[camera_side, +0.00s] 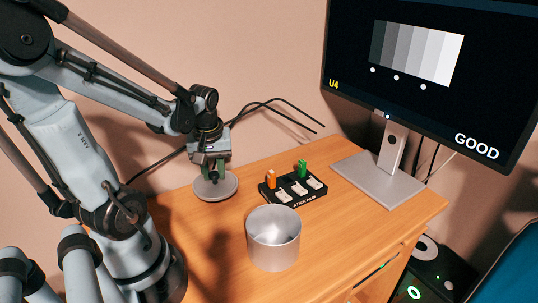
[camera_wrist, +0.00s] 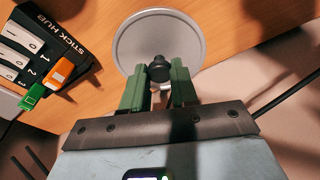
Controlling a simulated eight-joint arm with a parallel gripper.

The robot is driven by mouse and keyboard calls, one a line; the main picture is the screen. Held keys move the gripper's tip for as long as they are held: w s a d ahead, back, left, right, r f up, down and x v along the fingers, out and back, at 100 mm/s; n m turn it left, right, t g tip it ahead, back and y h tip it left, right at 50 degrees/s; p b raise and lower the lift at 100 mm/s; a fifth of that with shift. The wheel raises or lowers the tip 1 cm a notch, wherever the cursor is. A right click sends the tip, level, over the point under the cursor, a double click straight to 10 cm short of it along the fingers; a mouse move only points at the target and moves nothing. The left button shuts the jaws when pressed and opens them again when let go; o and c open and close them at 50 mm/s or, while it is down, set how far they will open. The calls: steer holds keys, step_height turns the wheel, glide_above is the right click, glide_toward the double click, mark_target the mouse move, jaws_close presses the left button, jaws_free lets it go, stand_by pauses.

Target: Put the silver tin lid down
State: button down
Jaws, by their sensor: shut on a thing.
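The silver tin lid (camera_side: 208,191) is a flat round disc near the back left edge of the desk in the side view. The fingers also show in the wrist view (camera_wrist: 158,85). I cannot tell whether the lid touches the desk or hangs just above it. The silver tin (camera_side: 272,243) stands upright on the desk, to the right and nearer the front.
A black stick hub (camera_side: 292,191) with an orange stick (camera_side: 271,179) and a green stick (camera_side: 302,168) lies right of the lid. A monitor (camera_side: 425,75) stands at the back right on a grey foot (camera_side: 378,186). Bare wooden desk (camera_side: 345,225) lies right of the tin.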

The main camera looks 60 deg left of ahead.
mark_target(214, 175)
steer(key=shift+f, duration=2)
steer(key=shift+f, duration=0.15)
steer(key=c, duration=0.9)
jaws_free()
steer(key=shift+o, duration=0.2)
steer(key=shift+d+r, duration=0.9)
steer(key=shift+r, duration=5.1)
steer(key=w+d+m+t, duration=0.3)
steer(key=d+m, duration=0.3)
steer(key=d, duration=0.1)
steer(key=w+d+m+t+h, duration=0.1)
steer(key=w+d+m+t, duration=0.2)
steer(key=d+m, duration=0.4)
steer(key=shift+w+d+f+h, duration=0.2)
steer(key=shift+w+d+h, duration=0.1)
steer(key=shift+w, duration=0.25)
